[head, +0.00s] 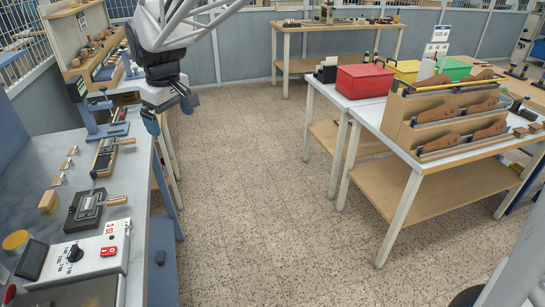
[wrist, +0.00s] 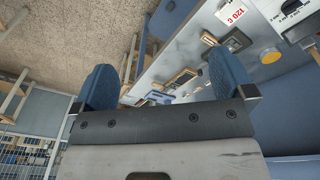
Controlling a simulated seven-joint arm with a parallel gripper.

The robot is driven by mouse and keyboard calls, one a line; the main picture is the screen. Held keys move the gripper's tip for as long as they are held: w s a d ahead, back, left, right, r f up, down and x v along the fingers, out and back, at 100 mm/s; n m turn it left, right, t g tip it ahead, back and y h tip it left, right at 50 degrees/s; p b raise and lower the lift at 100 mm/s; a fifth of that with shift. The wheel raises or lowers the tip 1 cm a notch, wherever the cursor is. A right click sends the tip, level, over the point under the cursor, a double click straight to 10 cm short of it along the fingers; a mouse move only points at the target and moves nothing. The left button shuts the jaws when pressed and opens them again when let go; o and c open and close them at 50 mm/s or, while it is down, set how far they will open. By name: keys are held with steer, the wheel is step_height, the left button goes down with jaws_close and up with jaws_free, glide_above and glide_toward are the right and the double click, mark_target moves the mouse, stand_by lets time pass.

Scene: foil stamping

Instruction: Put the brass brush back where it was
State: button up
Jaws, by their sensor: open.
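My gripper (head: 170,112) is open and empty, hanging over the right edge of the left bench and the floor gap. In the wrist view its two blue fingers stand wide apart, with nothing between them (wrist: 165,80). I cannot surely pick out the brass brush in either view.
On the left bench are a dark tool with a wooden handle (head: 88,210), a second handled tool (head: 104,158), a control box (head: 75,255) and a blue press (head: 105,115). A right table (head: 360,110) holds a red bin (head: 364,81) and a wooden rack (head: 400,120). The floor between is clear.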

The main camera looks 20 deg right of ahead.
steer(key=s+d+f+m, duration=0.2)
steer(key=s+d, duration=0.5)
steer(key=s, duration=0.3)
steer(key=s+d+f+m, duration=0.3)
steer(key=s+d, duration=0.4)
steer(key=s, duration=0.3)
steer(key=s+d+f+m+t, duration=0.1)
steer(key=s+d+f+m, duration=0.1)
steer(key=s+d, duration=0.5)
steer(key=s+m, duration=0.1)
steer(key=s, duration=0.2)
steer(key=shift+d+f, duration=0.15)
steer(key=shift+f, duration=0.25)
steer(key=shift+h, duration=0.3)
